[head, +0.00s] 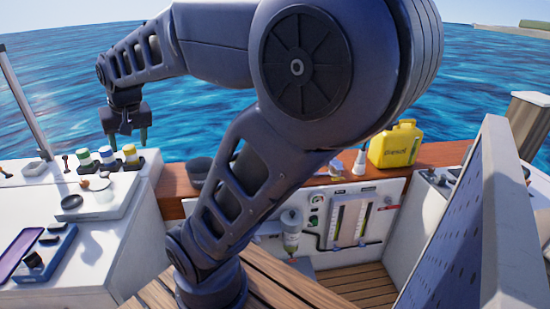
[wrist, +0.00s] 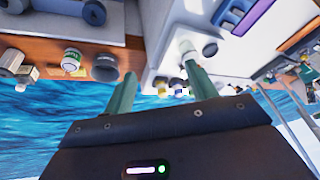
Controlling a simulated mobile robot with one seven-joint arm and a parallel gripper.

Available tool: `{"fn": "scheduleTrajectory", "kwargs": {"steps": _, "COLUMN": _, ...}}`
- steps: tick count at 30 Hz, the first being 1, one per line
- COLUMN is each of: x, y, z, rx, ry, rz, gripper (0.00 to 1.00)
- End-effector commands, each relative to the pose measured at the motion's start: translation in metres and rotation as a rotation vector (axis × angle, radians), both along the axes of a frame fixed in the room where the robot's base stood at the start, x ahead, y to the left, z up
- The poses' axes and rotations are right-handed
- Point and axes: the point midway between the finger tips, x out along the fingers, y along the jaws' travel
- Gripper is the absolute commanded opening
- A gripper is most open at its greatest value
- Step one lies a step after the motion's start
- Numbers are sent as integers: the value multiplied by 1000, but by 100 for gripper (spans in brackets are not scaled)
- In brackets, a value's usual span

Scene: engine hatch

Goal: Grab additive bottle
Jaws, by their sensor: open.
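No label that I can read shows which is the additive bottle. My gripper (head: 125,138) hangs from the arm, above and behind this row in the head view. In the wrist view its two green fingers (wrist: 158,70) are apart, with nothing held between them. A white cylindrical item (wrist: 187,48) shows near the right fingertip, and small containers are partly hidden behind the fingers.
A blue tray (head: 41,252) lies on the left counter. A tilted grey panel (head: 485,215) stands at right.

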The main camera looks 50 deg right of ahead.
Motion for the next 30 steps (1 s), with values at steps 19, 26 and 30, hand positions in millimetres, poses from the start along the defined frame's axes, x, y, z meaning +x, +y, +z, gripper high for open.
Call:
{"fn": "scheduleTrajectory", "kwargs": {"steps": 19, "x": 137, "y": -178, "z": -6, "rx": 472, "ry": -5, "rz": -1151, "gripper": 57}}
{"fn": "scheduleTrajectory", "kwargs": {"steps": 26, "x": 160, "y": -270, "z": -28, "rx": 630, "ry": -36, "rz": -1568, "gripper": 57}}
{"fn": "scheduleTrajectory", "kwargs": {"steps": 30, "x": 165, "y": -330, "z": -46, "rx": 722, "ry": -65, "rz": -1821, "gripper": 57}}
